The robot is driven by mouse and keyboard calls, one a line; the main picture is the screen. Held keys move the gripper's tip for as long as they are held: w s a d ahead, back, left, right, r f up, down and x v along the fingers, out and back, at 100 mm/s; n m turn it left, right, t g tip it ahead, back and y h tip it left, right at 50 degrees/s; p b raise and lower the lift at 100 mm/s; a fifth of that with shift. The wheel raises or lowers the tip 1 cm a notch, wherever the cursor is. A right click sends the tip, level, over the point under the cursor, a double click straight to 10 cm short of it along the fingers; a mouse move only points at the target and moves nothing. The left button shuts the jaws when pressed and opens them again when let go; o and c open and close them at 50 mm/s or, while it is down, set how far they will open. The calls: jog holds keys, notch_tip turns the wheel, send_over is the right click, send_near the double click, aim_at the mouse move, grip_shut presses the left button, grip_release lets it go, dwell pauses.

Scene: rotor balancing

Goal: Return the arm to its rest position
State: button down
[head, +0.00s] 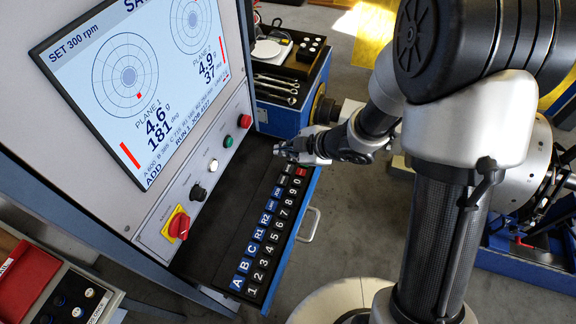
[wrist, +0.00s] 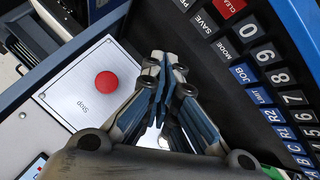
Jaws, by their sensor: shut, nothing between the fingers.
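My arm rises at the right of the head view and bends over toward the console. My gripper (head: 284,150) is above the far end of the console's keypad shelf, near the red and grey keys. In the wrist view my gripper's fingers (wrist: 166,62) are together, with nothing between them. The keypad (head: 262,235) has blue letter keys and black number keys; it also shows in the wrist view (wrist: 262,56). The gripper appears apart from the keys, though the gap is hard to judge.
The console screen (head: 110,60) shows plane readings. Below it are a red knob (head: 180,224) and a green button (head: 228,141). A red Stop button (wrist: 107,82) lies left of the fingers in the wrist view. A blue bench with tools (head: 275,85) stands behind; the rotor machine (head: 515,170) is right.

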dwell(0.4)
jog(key=w+d+r+m+t+h+b, duration=0.2)
jog(key=d+r+m+t+h+b, duration=0.25)
jog(key=d, duration=0.55)
jog(key=s+d+r+m+g+h+b, duration=0.2)
jog(key=s+d+r+m+h+b, duration=0.25)
jog(key=s+d+m, duration=0.35)
jog(key=s+a+f+m+g+y+b, duration=0.1)
jog(key=s+m+b, duration=0.1)
jog(key=s, duration=0.7)
jog(key=s+a+f+m+g+b, duration=0.1)
jog(key=s+m, duration=0.4)
jog(key=s, duration=0.5)
jog(key=shift+a+f+g+y+b, duration=0.4)
jog(key=shift+a+g+b, duration=0.25)
jog(key=shift+g+b, duration=0.1)
